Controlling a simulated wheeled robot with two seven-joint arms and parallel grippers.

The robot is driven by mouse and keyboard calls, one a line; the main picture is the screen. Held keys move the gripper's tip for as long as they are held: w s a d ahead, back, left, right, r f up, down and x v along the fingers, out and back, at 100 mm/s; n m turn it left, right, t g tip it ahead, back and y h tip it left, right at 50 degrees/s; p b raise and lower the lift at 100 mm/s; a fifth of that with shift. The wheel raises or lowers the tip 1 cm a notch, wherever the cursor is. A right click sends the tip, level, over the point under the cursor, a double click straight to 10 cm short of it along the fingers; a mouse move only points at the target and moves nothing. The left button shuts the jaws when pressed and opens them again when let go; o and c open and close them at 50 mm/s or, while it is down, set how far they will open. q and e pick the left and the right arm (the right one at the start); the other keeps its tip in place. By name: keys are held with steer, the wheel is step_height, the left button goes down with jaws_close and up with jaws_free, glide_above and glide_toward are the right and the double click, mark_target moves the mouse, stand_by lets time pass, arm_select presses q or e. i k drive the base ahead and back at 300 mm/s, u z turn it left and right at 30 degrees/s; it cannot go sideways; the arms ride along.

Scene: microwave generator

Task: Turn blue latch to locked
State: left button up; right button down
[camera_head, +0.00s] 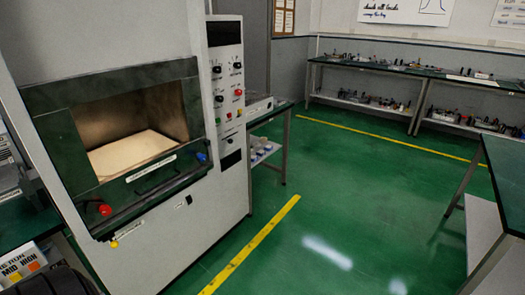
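The blue latch (201,157) is a small knob at the right end of the dark front panel of the large grey microwave generator cabinet (165,240). It is too small for me to tell which way it is turned. A red knob (105,209) sits at the left end of the same panel, with a black bar handle (156,181) between them. Above the panel, a lit chamber (130,135) shows a pale floor. Neither of my grippers is in view, and nothing touches the blue latch.
A control column (228,90) with several knobs and buttons stands right of the chamber. A small yellow part (114,244) is below the red knob. A green-topped table (510,165) stands at the right edge. Benches line the back wall. The green floor (330,215) between is clear.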

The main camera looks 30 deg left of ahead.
mark_target(201, 159)
steer(key=z, duration=0.4)
steer(key=i, duration=1.95)
steer(key=u, duration=1.45)
steer(key=i, duration=0.6)
steer(key=u, duration=0.6)
